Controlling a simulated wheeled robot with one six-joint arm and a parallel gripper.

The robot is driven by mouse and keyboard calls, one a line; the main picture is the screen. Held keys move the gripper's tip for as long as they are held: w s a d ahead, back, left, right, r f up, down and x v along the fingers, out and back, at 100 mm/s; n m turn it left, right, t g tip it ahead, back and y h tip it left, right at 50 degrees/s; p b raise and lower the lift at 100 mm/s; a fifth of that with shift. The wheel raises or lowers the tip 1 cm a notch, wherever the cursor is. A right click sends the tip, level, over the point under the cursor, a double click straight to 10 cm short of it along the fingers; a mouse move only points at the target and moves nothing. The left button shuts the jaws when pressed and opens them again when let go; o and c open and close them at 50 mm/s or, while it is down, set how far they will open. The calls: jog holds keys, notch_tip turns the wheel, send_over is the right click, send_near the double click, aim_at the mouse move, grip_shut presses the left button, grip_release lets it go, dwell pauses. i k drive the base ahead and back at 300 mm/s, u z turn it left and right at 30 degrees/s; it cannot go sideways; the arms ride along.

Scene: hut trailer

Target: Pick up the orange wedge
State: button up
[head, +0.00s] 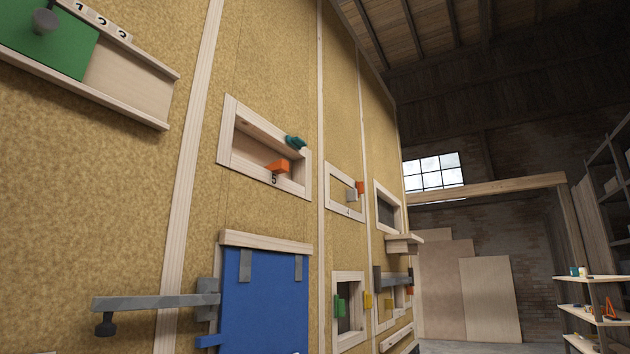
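An orange wedge-like piece (279,166) sits on the lower ledge of a wood-framed opening marked 5 in the tan wall, near its right end. A teal piece (295,142) is just above and right of it, at the frame's upper right corner. My gripper is not in view, and nothing is seen touching the orange piece.
Below is a blue door (265,300) with a grey latch bar (150,302) sticking out left. A green sliding panel (45,42) is upper left. Farther right are more framed openings (345,193) and a wooden ledge (403,238). A shelf rack (592,279) stands far right.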

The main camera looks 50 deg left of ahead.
aim_at(282, 167)
jog(key=u, duration=0.3)
jog(key=i, duration=0.9)
jog(key=u, duration=1.4)
jog(key=i, duration=0.65)
jog(key=u, duration=0.75)
